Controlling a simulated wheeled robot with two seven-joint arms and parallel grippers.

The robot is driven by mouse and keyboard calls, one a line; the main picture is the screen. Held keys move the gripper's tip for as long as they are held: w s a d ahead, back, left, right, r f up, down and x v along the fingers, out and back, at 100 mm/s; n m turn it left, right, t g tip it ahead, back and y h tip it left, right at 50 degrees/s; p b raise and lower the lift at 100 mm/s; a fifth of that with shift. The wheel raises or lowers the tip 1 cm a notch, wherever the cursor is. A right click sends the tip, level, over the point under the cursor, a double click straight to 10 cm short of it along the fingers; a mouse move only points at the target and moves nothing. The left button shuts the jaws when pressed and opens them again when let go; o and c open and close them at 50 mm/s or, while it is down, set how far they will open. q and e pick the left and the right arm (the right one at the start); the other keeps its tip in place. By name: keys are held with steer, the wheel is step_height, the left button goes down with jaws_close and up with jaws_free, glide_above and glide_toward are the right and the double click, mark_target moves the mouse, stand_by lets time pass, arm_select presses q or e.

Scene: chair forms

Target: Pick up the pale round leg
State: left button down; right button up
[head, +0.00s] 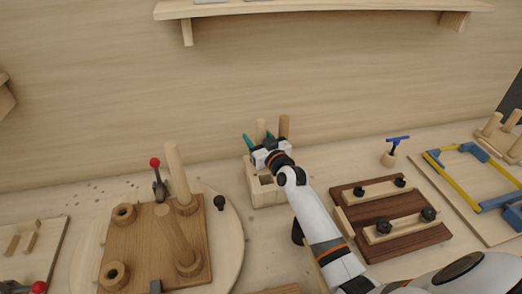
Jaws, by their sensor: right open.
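A pale round leg (261,129) stands upright in a light wooden holder (252,186) near the back wall, its lower part hidden behind my right gripper. A darker brown round leg (284,126) stands to its right. My right gripper (264,146) is open at the holder, in front of the pale leg. I cannot tell whether the fingers are around the leg or touching it. My left gripper is not in view.
A teal piece (248,141) stands in the holder's left side. A dark clamping board (385,240) lies right of my arm. A shelf (320,7) hangs above.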

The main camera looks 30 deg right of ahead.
steer(key=c, duration=1.1)
